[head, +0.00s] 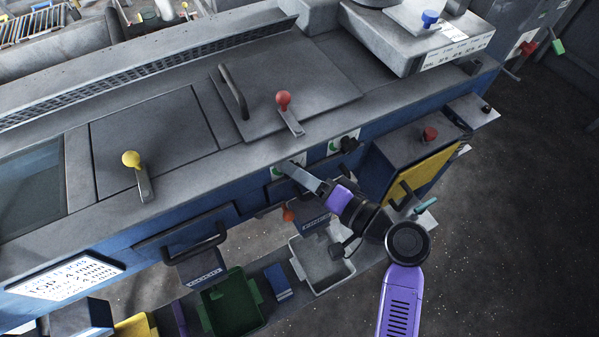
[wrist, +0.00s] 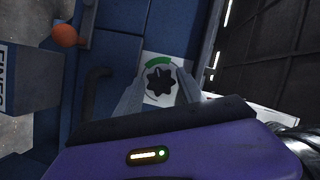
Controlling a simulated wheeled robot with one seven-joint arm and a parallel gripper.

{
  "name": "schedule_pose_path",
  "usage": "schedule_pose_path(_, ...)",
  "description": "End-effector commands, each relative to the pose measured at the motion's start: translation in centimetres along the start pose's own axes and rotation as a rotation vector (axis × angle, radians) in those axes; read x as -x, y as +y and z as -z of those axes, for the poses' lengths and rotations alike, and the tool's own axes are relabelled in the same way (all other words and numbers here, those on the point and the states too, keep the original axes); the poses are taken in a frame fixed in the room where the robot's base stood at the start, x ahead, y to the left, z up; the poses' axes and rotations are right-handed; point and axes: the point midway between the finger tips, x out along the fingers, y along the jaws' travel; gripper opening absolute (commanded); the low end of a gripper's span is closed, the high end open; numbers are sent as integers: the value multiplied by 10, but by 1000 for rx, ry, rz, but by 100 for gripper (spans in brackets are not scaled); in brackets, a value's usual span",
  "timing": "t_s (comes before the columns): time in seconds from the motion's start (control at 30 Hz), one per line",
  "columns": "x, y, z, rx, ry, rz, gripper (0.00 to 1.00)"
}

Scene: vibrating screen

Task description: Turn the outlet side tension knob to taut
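A black star-shaped knob (wrist: 160,80) sits on a white plate with a green arc (wrist: 160,61) in the wrist view. My gripper (wrist: 161,84) has one finger on each side of this knob, and the fingers are apart. I cannot tell whether they touch it. In the head view my gripper (head: 288,166) reaches the blue front panel beside a white and green plate, and its fingers hide the knob there. A second black knob (head: 348,145) is on the same panel farther right. I cannot read a label telling which knob is the outlet side one.
Red (head: 283,99) and yellow (head: 131,159) ball levers stand on the machine top. A red button (head: 430,134) is on a box at right. Below are a green bin (head: 231,303), a white bin (head: 319,268) and an orange ball (wrist: 65,35). The floor at right is clear.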

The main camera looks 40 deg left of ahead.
Motion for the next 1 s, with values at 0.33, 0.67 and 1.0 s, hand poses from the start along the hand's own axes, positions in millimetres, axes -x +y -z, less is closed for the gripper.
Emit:
schedule_pose_path(0.33,3,0,1,1,2,1,47)
schedule_pose_path(0.67,51,1,0,1,4,0,47)
schedule_pose_path(1.0,78,0,0,0,1,0,47)
